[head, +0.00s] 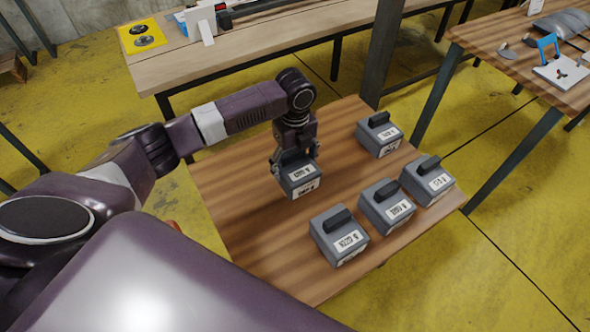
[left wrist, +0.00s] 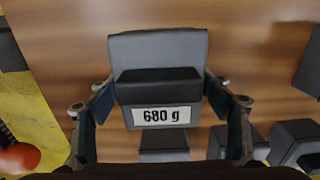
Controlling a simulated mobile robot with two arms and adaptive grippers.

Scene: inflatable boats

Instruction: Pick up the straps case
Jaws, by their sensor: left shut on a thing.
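My left gripper (head: 295,158) is shut on a grey case (head: 303,176) with a dark handle on top. A white label shows on its front. In the left wrist view, the gripper's fingers (left wrist: 160,108) stand on both sides of this case (left wrist: 160,45), and a tag on its handle side reads "680 g". It looks raised above the wooden table (head: 235,205), but the gap is hard to judge. My right gripper is out of view.
Several similar cases stand on the table: one at the back (head: 378,136), one at the right (head: 428,181), one in the middle (head: 386,207) and one in front (head: 338,237). A long workbench (head: 260,50) stands behind, another table (head: 490,42) at the right.

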